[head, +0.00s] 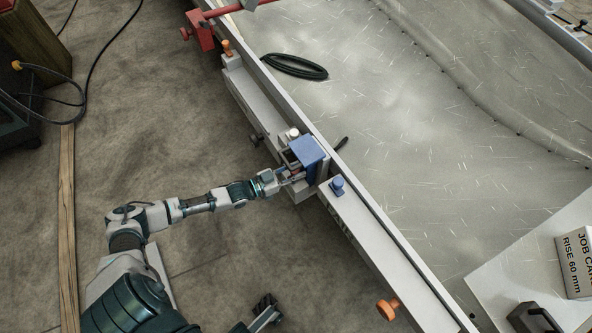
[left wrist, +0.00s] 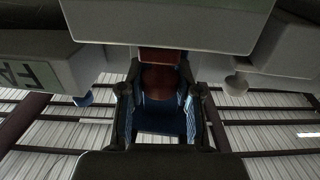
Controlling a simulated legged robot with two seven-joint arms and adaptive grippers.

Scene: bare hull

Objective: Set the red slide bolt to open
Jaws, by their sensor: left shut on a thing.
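The red slide bolt's red part (left wrist: 160,76) shows in the left wrist view between my left gripper's two dark fingers, under a pale housing. In the head view the left gripper (head: 290,178) reaches in from the left to a blue-topped fitting (head: 309,151) on the long pale rail. It is shut on the red part, most of which the fingers and fitting hide in the head view. The bolt's position along its slide cannot be told. My right gripper (head: 264,306) shows only partly at the bottom of the head view, away from the rail; its opening is unclear.
The pale rail (head: 375,236) runs diagonally, with a blue knob (head: 337,185) and an orange knob (head: 387,309). A red clamp (head: 200,31) stands at its upper end. A black cable coil (head: 295,67) lies on the metal sheet. The brown floor left of the rail is mostly free.

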